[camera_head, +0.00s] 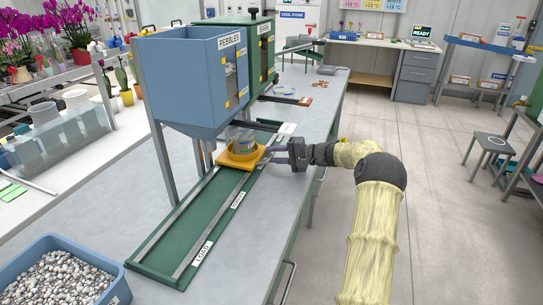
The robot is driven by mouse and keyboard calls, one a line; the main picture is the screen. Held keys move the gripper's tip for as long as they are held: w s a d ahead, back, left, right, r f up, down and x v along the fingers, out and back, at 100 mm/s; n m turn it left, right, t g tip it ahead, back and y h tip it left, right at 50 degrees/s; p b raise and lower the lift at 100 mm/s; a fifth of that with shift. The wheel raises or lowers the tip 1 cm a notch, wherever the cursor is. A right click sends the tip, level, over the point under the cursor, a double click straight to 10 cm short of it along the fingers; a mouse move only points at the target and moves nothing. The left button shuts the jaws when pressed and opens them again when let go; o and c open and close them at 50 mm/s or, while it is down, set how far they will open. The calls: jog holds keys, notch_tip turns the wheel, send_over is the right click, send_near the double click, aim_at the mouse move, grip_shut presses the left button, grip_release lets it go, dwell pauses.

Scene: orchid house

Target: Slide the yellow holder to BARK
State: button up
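The yellow holder (238,164) sits on the green slide track (168,248), beside the lower end of the blue PEBBLES hopper (178,82). A clear container (243,140) stands upright in it. The green hopper marked BARK (260,62) is behind the blue one, farther along the track. My gripper (270,154) reaches in from the right at the holder's right side. Its fingertips are at or very near the holder; I cannot tell whether they touch or grip it.
A blue bin of pebbles (62,278) is at the front left. The LOAD label (201,254) marks the track's near end. Hopper legs (164,165) stand left of the track. A dark flat piece with an orange end (304,102) sticks out below the BARK hopper.

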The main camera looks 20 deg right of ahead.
jog(key=v, duration=1.6)
jog(key=shift+w+a, duration=0.1)
jog(key=shift+w, duration=0.05)
